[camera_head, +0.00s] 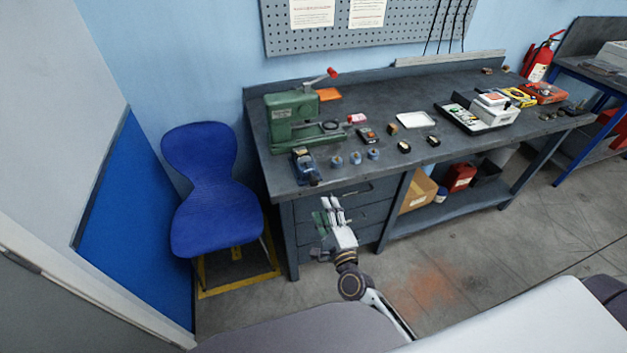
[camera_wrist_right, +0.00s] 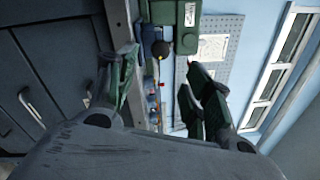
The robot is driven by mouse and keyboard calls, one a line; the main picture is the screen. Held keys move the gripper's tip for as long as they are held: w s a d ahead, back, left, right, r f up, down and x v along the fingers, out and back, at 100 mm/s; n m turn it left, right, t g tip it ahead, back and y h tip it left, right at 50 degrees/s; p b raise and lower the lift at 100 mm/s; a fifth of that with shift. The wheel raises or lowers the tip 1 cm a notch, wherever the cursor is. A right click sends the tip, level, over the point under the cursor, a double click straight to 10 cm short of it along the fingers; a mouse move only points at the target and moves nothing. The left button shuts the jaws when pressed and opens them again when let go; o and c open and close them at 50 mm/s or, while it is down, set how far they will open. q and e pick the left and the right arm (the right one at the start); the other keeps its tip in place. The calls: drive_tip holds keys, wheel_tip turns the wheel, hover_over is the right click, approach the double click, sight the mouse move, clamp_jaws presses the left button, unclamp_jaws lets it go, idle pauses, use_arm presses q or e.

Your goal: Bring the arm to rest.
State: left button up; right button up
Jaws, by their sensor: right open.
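My right gripper (camera_head: 332,208) is in front of the bench's drawers in the head view, below the tabletop's front edge and apart from it. In the right wrist view its two fingers (camera_wrist_right: 158,95) stand apart with nothing between them. The dark workbench (camera_head: 385,110) lies beyond it. A green press (camera_head: 290,120) with a red-knobbed lever stands at the bench's left end; green machine parts show at the top of the wrist view (camera_wrist_right: 175,18). My left gripper is not in either view.
Small blue-grey pieces (camera_head: 355,158) and a blue device (camera_head: 304,166) sit near the front edge. A white tray (camera_head: 415,119) and a dark tray (camera_head: 450,110) lie further right. A blue chair (camera_head: 205,195) stands left of the bench. The floor (camera_head: 450,255) before the bench is clear.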

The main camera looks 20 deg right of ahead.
drive_tip(key=s+f+n+g+y, duration=0.1)
drive_tip(key=s+f+n+g, duration=0.3)
drive_tip(key=f, duration=0.9)
drive_tip(key=s+f+n+g, duration=0.2)
drive_tip(key=s+f+n, duration=0.25)
drive_tip(key=f, duration=0.75)
drive_tip(key=s+f+n+g+y, duration=0.1)
drive_tip(key=s+f+n+g, duration=0.3)
drive_tip(key=f, duration=0.9)
drive_tip(key=s+d+f+n+g, duration=0.2)
drive_tip(key=s+f+n, duration=0.2)
drive_tip(key=s, duration=0.6)
drive_tip(key=s+d+f+n+g+h, duration=0.1)
drive_tip(key=s+d+f+n+g, duration=0.2)
drive_tip(key=s+f, duration=0.6)
drive_tip(key=s+d+f+n+g+h, duration=0.1)
drive_tip(key=s+d+f+n+g, duration=0.1)
drive_tip(key=s+f, duration=0.5)
drive_tip(key=s+d+n, duration=0.1)
drive_tip(key=s+n, duration=0.1)
drive_tip(key=s, duration=0.2)
drive_tip(key=shift+s+d+n+g, duration=0.2)
drive_tip(key=shift+s+n+g, duration=0.15)
drive_tip(key=shift+g, duration=0.05)
drive_tip(key=shift+w, duration=0.1)
drive_tip(key=shift+c, duration=0.3)
